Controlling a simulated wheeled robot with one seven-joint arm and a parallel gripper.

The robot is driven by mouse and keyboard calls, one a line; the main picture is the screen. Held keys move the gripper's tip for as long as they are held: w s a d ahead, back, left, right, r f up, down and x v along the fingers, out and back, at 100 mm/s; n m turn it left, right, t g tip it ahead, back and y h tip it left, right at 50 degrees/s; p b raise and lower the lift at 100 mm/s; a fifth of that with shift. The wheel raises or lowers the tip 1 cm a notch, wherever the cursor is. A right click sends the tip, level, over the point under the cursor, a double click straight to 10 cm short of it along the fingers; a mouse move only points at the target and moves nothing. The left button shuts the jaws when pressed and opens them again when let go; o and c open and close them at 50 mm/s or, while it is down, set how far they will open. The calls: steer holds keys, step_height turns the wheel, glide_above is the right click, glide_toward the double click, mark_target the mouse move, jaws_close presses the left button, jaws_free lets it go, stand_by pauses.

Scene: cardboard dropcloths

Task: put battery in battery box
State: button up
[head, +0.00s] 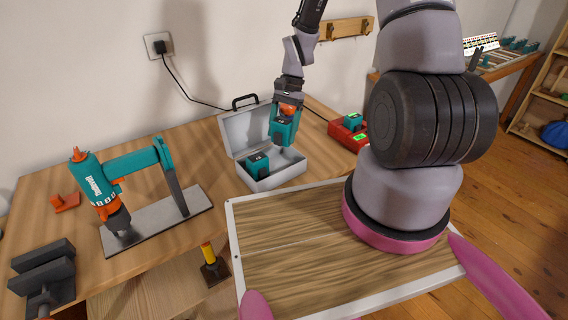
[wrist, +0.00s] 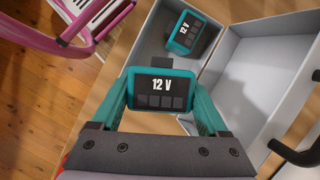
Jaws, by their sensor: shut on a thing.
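The battery box is a light grey case (head: 291,172) with its lid open, on the wooden table. It also shows in the wrist view (wrist: 258,82). One teal battery (head: 258,165) lies inside it at the left; the wrist view shows that battery marked 12 V (wrist: 187,34). My gripper (head: 284,132) is over the box, in front of the open lid. In the wrist view, its teal fingers (wrist: 161,100) are shut on another teal 12 V battery (wrist: 160,78). The held battery appears above the box, apart from the one inside. Its underside is hidden.
A red charger (head: 341,137) with a teal battery (head: 353,121) stands right of the box. A teal drill on a stand (head: 100,188) and a dark vise (head: 43,275) are at the left. The wooden tray on my base (head: 290,250) is empty.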

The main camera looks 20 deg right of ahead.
step_height(320, 180, down, 9)
steer(key=shift+f, duration=0.15)
steer(key=shift+f, duration=0.1)
stand_by(0.3)
steer(key=o, duration=1.4)
